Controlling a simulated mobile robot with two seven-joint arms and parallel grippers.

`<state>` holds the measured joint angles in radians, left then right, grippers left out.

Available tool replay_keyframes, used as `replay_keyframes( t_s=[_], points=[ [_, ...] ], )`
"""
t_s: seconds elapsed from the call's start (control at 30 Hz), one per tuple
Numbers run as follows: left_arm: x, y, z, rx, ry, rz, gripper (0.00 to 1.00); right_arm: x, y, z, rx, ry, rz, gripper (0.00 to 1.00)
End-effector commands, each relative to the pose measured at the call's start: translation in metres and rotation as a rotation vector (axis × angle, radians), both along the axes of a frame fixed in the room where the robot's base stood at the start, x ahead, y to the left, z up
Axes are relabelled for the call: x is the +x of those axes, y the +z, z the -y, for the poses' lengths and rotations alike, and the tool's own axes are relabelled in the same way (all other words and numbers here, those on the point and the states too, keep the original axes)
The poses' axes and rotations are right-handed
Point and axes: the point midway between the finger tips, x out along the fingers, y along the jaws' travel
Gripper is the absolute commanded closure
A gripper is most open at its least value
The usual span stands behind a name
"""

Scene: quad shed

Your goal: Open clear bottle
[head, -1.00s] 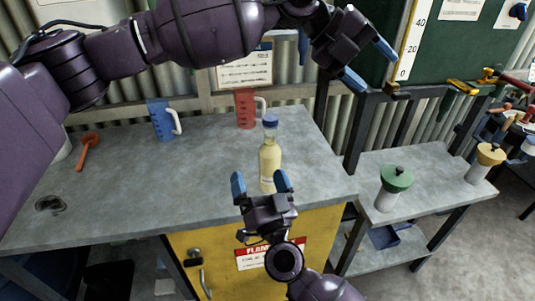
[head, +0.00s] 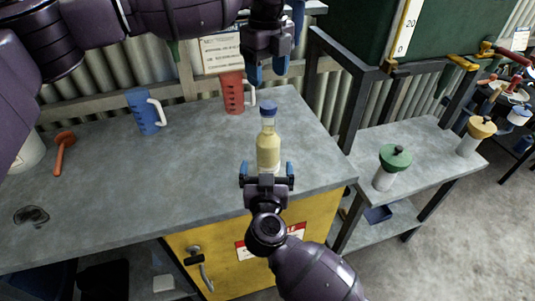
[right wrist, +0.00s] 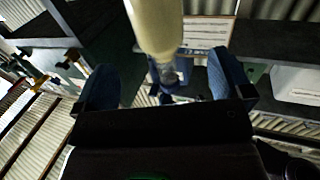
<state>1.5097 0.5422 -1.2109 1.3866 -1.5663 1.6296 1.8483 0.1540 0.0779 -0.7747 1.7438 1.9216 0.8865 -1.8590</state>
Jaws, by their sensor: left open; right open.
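A clear bottle (head: 268,148) with pale yellow contents and a blue cap (head: 268,108) stands upright on the grey workbench (head: 200,180). My right gripper (head: 266,172) is open, with its blue fingertips on either side of the bottle's lower part in the head view. In the right wrist view the bottle (right wrist: 157,25) shows between the spread fingers (right wrist: 160,85). I cannot tell whether a finger touches it. My left gripper (head: 267,72) is open and points down above and behind the cap in the head view, apart from it.
A red jug (head: 233,93) and a blue jug (head: 143,112) stand behind the bottle to the left. An orange tool (head: 63,152) lies farther left. A green-topped container (head: 392,167) stands on the right side table. The bench's left middle is clear.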

Motion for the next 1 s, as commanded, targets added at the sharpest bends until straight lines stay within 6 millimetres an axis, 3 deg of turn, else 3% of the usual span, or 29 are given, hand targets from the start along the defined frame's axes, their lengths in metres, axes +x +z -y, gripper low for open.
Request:
replay_keyframes(
  t_s=[0.5, 0.7, 1.0],
  points=[
    [0.000, 0.000, 0.001, -0.003, -0.003, 0.000, 0.39, 0.076, 0.001, 0.001, 0.000, 0.001, 0.002, 0.03],
    [0.000, 0.000, 0.001, -0.003, -0.004, 0.000, 0.39, 0.088, 0.000, 0.002, 0.002, 0.000, 0.001, 0.03],
    [0.000, 0.000, 0.001, -0.003, -0.004, 0.000, 0.39, 0.090, 0.000, 0.002, 0.003, 0.000, 0.000, 0.03]
  ],
)
